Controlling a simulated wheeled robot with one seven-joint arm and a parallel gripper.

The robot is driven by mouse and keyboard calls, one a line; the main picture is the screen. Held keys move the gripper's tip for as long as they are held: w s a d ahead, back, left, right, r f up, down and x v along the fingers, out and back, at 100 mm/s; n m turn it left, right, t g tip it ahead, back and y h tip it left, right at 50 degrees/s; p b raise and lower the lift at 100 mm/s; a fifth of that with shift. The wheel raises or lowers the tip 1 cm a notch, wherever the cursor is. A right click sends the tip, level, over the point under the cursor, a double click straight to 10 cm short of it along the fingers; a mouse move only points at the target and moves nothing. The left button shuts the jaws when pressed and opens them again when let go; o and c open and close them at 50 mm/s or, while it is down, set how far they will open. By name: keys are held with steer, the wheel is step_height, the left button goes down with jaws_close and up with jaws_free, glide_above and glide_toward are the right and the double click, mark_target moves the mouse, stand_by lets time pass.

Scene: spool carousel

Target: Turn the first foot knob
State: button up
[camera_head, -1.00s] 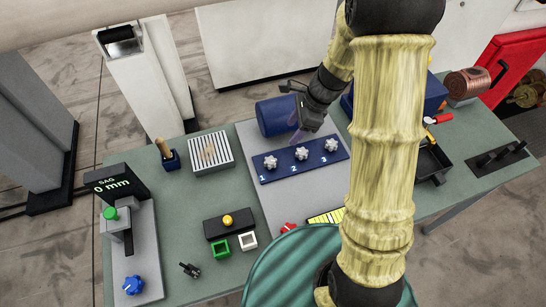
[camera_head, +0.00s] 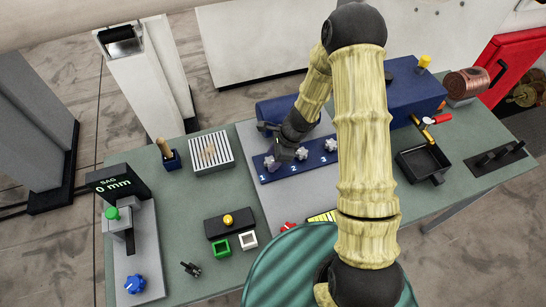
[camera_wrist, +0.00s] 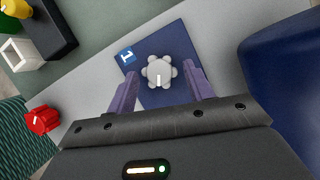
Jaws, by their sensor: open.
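The first foot knob is a pale lobed knob (camera_wrist: 159,72) beside the white "1" on a blue plate (camera_wrist: 178,38). In the wrist view it lies between and slightly beyond my open gripper's (camera_wrist: 160,88) two purple fingers, with a gap on each side. In the head view my gripper (camera_head: 276,162) is over the left end of the blue plate (camera_head: 265,178) and hides most of that knob. The second knob (camera_head: 302,152) and third knob (camera_head: 331,145) show to its right, by their numbers. Whether the fingers are level with the knob is unclear.
A long blue body (camera_head: 275,110) lies behind the plate. A red knob (camera_wrist: 42,120) is at lower left in the wrist view. A gauge reading 0 mm (camera_head: 110,184) stands at the table's left. A striped block (camera_head: 210,151) and a black tray (camera_head: 422,162) flank the plate.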

steer(key=shift+a+f, duration=0.15)
steer(key=shift+f, duration=0.1)
steer(key=c, duration=1)
